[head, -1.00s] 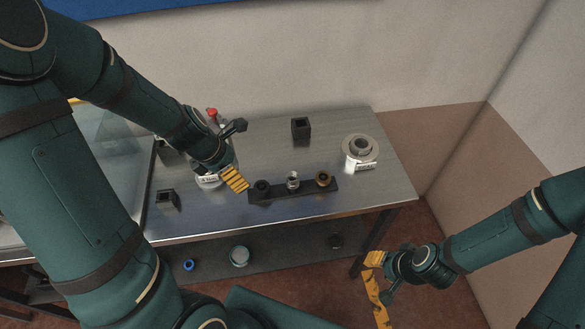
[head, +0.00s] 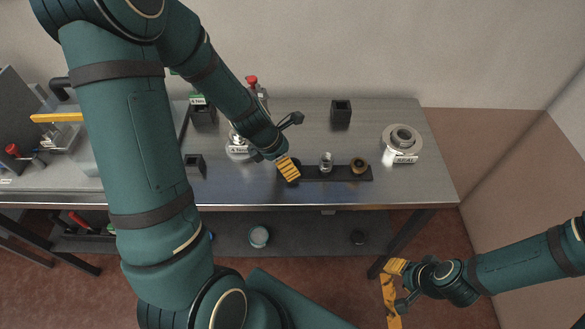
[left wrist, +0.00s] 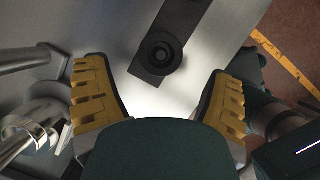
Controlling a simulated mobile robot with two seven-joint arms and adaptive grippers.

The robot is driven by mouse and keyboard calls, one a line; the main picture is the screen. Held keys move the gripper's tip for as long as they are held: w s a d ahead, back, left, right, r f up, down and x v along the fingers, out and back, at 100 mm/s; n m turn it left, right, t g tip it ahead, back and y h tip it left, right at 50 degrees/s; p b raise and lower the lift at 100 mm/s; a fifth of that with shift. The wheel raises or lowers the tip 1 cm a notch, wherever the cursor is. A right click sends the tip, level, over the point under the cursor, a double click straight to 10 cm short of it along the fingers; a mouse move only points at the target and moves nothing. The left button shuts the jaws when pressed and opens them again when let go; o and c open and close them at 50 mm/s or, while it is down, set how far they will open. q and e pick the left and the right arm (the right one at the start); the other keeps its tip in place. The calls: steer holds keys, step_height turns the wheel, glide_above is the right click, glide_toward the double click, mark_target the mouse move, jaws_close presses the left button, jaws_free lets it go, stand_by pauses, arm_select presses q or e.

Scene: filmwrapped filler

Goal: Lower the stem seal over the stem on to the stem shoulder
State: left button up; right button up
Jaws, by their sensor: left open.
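A black strip holder (head: 340,173) lies on the metal table with several small round parts. A black ring-like part (left wrist: 160,53), probably the stem seal, sits at its left end; my left gripper mostly hides it in the head view. A silver part (head: 326,162) stands mid-strip and a brass-coloured part (head: 359,166) at the right. My left gripper (head: 288,168) is open and empty above the strip's left end; in the left wrist view the black part lies beyond the gap between its fingers. My right gripper (head: 391,284) is open and empty off the table's front edge. I cannot tell which part is the stem.
A round metal flange (head: 402,140) with a white label stands at the right. Another labelled metal body (head: 237,147) is behind my left wrist. Black square blocks (head: 341,113) and (head: 194,164) stand on the table. A low shelf below holds a pale round item (head: 259,236).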

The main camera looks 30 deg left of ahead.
arm_select(q)
steer(key=x, duration=0.2)
steer(key=shift+w+f+b, duration=0.1)
steer(key=shift+f+b, duration=0.2)
arm_select(e)
steer(key=shift+s+f, duration=0.15)
steer(key=shift+f, duration=0.45)
arm_select(q)
steer(key=c, duration=1)
steer(key=shift+r, duration=0.1)
step_height(320, 180, up, 10)
steer(key=p, duration=0.5)
steer(key=shift+f+p, duration=0.25)
steer(key=shift+p, duration=0.1)
steer(key=shift+c, duration=0.2)
steer(key=a+r+p, duration=0.2)
steer(key=a+r, duration=0.3)
steer(key=a, duration=0.3)
steer(key=a+r+p, duration=0.3)
steer(key=a+r, duration=0.2)
steer(key=a, duration=0.4)
steer(key=shift+a+r, duration=0.25)
steer(key=shift+r, duration=0.05)
arm_select(e)
step_height(320, 180, up, 12)
steer(key=shift+w+d, duration=0.2)
